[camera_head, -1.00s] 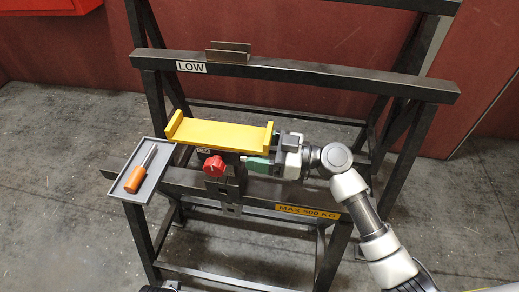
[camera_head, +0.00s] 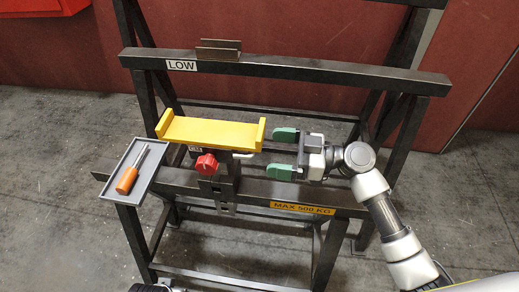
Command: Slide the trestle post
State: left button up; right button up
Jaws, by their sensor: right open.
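The trestle post (camera_head: 227,172) is a dark upright on the front beam of the black metal trestle (camera_head: 340,207). A yellow cradle (camera_head: 213,133) with raised ends sits on top of it, and a red knob (camera_head: 206,164) is on its front. A small light handle shows at the post's right side, below the cradle. My right gripper (camera_head: 284,152) is open, its green fingertips pointing left, just right of the cradle and post. It is apart from them and holds nothing.
A grey tray (camera_head: 107,193) with an orange-handled screwdriver (camera_head: 127,180) is at the front beam's left end. The rear beam (camera_head: 310,72) bears a "LOW" label and a small bracket (camera_head: 218,50). A yellow "MAX 500 KG" label (camera_head: 302,208) is on the front beam.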

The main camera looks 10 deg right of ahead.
pick_arm(q)
jog(key=shift+w+v, duration=0.25)
jog(key=shift+v, duration=0.7)
pick_arm(e)
jog(key=shift+v, duration=2.4)
pick_arm(q)
jog(key=shift+r, duration=0.1)
